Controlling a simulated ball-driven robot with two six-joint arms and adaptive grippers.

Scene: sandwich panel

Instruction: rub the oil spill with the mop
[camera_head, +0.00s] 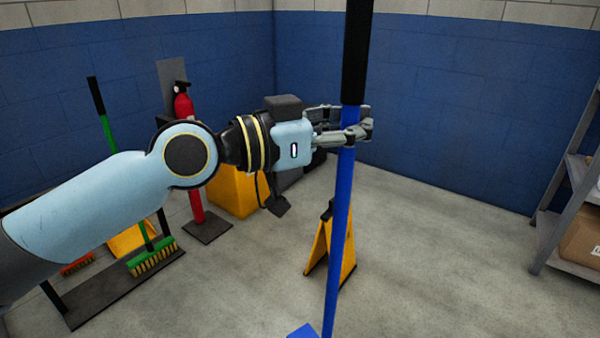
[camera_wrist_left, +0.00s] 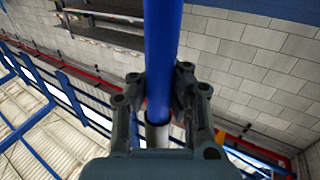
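The mop (camera_head: 342,210) stands nearly upright in the middle of the head view, with a blue pole and a black upper grip. My left gripper (camera_head: 362,128) is shut on the pole just below the black grip. In the left wrist view the blue pole (camera_wrist_left: 162,50) runs between the two fingers of the left gripper (camera_wrist_left: 165,100). A small blue piece (camera_head: 303,331) shows at the bottom edge near the pole's lower end; the rest of the mop's lower end is out of view. No oil spill is in view. My right gripper is not in view.
A yellow folding floor sign (camera_head: 318,250) stands behind the pole. A red fire extinguisher (camera_head: 184,105), a yellow container (camera_head: 232,190) and a green broom (camera_head: 152,262) stand at the left. A metal shelf (camera_head: 552,215) with a box (camera_head: 582,235) is at the right. Floor between is clear.

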